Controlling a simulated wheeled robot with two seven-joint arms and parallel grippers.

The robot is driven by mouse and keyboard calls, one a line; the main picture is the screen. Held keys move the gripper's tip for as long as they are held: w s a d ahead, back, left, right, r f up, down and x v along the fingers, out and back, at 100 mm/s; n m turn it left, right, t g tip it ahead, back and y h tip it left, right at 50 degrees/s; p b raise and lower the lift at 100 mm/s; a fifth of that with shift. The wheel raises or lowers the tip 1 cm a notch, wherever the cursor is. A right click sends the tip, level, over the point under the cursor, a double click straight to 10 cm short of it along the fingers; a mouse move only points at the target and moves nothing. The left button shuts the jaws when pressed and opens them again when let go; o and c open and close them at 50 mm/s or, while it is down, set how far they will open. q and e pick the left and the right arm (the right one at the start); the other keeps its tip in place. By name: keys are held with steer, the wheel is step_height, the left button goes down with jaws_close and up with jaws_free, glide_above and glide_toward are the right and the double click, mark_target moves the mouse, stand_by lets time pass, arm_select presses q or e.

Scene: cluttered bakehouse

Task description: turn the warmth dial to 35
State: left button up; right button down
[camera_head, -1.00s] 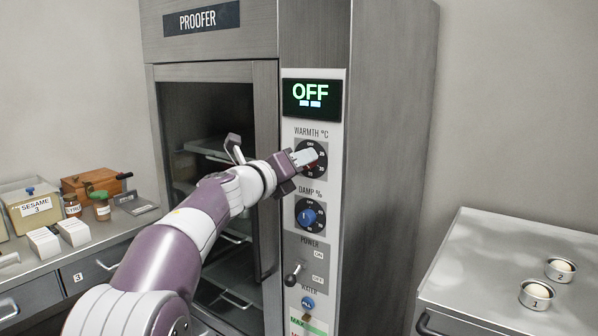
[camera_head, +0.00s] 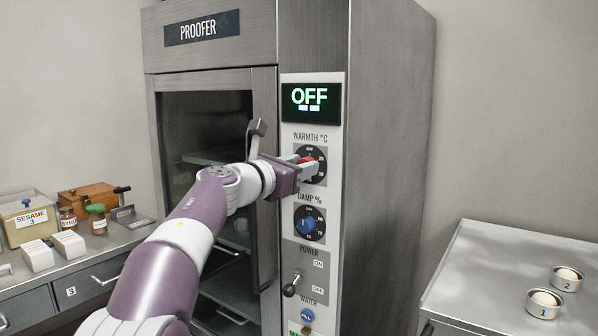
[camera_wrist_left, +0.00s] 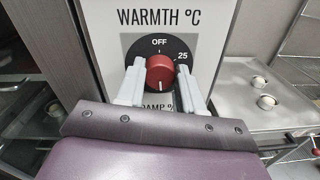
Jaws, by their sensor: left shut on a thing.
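The warmth dial (camera_head: 318,156) is a black disc with a red knob on the proofer's control panel. In the left wrist view the red knob (camera_wrist_left: 160,74) sits between my two pale fingers, under the OFF mark and left of the 25 mark. My left gripper (camera_head: 308,164) is shut on this knob, one finger on each side. Its fingers and the knob hide the lower part of the dial scale. The display (camera_head: 311,102) above the dial reads OFF. My right gripper is not in view.
Below are the blue damp dial (camera_head: 306,225), the power lever (camera_head: 291,289) and the water button (camera_head: 307,315). The proofer door frame (camera_head: 265,180) stands close left of the panel. A steel table (camera_head: 480,262) with two small cups is at right; a counter (camera_head: 98,256) with boxes is at left.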

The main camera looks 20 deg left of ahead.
arm_select(q)
steer(key=shift+f+m, duration=0.2)
steer(key=shift+m, duration=0.3)
steer(key=o, duration=1)
steer(key=shift+o, duration=0.2)
steer(key=shift+r, duration=0.1)
steer(key=shift+s, duration=0.1)
steer(key=b+v, duration=0.4)
steer(key=v, duration=0.8)
steer(key=shift+s, duration=0.25)
steer(key=shift+a, duration=0.15)
